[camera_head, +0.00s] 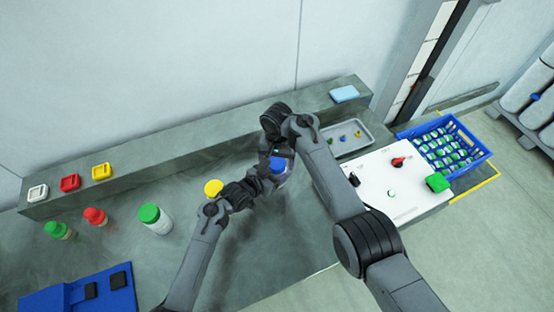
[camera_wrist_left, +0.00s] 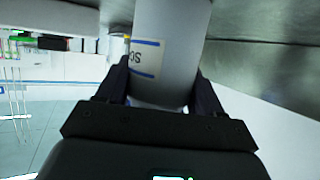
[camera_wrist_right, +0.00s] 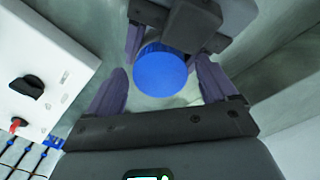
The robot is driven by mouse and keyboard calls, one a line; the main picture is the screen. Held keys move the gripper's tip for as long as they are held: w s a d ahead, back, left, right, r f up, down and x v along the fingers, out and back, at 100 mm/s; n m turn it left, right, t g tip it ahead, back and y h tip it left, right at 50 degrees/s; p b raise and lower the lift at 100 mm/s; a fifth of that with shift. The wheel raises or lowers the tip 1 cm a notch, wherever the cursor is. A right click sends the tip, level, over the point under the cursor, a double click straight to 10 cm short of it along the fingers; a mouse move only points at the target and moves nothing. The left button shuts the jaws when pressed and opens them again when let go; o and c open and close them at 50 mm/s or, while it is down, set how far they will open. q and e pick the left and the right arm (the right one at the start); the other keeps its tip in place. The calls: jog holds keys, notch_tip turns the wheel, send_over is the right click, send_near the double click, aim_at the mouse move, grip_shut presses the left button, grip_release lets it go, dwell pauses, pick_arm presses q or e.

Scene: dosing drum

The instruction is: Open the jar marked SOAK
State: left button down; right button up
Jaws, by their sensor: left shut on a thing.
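A white jar (camera_wrist_left: 172,35) with a blue-edged label shows in the left wrist view; only the letters "SO" or "SC" can be read. My left gripper (camera_wrist_left: 160,92) is shut on its body, one finger on each side. The jar's round blue lid (camera_wrist_right: 161,70) shows in the right wrist view and, partly covered by my arms, in the head view (camera_head: 278,164). My right gripper (camera_wrist_right: 165,80) is open over the lid, its fingers on either side with small gaps. Whether either finger touches the lid is hard to tell.
Jars with yellow (camera_head: 213,187), green (camera_head: 148,212) and red (camera_head: 95,215) lids stand to the left on the bench. A white panel box (camera_head: 395,185) with knobs, a grey tray (camera_head: 360,145) and a blue crate (camera_head: 478,164) of bottles lie to the right.

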jog(key=shift+r, duration=0.1)
jog(key=shift+r, duration=2.15)
jog(key=shift+c, duration=0.4)
jog(key=r+m, duration=0.1)
jog(key=m, duration=0.2)
jog(key=shift+r, duration=0.4)
jog(key=m, duration=0.1)
jog(key=r+m, duration=0.1)
jog(key=m, duration=0.1)
jog(key=shift+m, duration=0.3)
jog(key=shift+f, duration=3.7)
jog(key=shift+c, duration=0.5)
jog(key=c, duration=1)
jog(key=n, duration=0.6)
jog(key=shift+n, duration=0.3)
